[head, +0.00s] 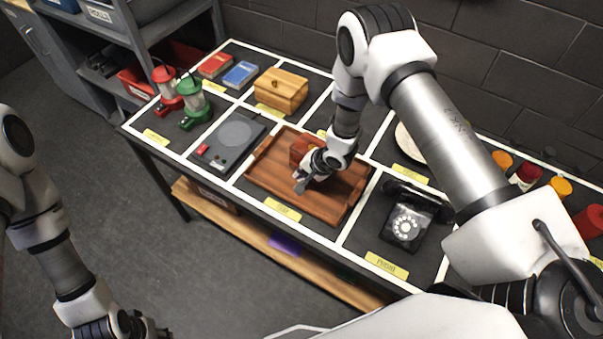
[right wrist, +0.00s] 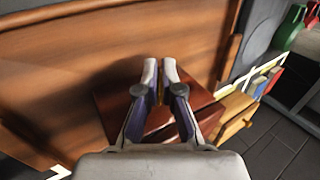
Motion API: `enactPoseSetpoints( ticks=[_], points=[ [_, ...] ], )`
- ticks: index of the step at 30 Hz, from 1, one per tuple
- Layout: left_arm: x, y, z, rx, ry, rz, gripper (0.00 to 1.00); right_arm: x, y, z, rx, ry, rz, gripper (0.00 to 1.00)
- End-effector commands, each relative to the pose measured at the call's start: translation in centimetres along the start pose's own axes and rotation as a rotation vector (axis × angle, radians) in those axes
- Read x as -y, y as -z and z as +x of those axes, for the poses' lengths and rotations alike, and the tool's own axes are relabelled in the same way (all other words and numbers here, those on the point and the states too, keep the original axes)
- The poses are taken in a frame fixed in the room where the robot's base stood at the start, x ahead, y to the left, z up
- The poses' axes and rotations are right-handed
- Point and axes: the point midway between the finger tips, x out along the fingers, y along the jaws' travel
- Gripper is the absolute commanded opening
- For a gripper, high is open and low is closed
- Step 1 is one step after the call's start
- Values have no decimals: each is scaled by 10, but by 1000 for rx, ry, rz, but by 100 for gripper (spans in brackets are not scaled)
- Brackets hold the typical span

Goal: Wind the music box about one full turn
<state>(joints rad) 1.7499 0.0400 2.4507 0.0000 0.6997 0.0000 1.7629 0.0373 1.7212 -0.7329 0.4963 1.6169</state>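The music box, a small red-brown wooden box (head: 303,149), sits on the brown wooden tray (head: 330,207) on the table. It also shows in the right wrist view (right wrist: 112,105), behind and below my fingers. My right gripper (head: 299,184) is at the near side of the box. In the right wrist view its fingers (right wrist: 160,66) are close together, with a thin gold-coloured piece, seemingly the winding key (right wrist: 161,90), between them. The rest of the key is hidden by the fingers. My left gripper (head: 150,328) is low at the left, partly cut off, away from the table.
A black phone (head: 405,223) stands right of the tray, a grey turntable-like device (head: 232,140) left of it. Coloured buttons line the right.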

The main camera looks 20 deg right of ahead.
Motion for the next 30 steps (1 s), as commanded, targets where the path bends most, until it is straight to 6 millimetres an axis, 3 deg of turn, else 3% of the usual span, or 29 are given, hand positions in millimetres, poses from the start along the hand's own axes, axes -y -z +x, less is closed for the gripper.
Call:
enactPoseSetpoints(
  ticks=[11, 30],
  points=[
    [0, 0, 22, -1, 0, 0, 40, -5, 0, 4, 1, 130, 2, 0],
    [1, 0, 97, -1, 0, 0, 40, -9, 1, 6, -2, 557, 0, 0]
  ],
)
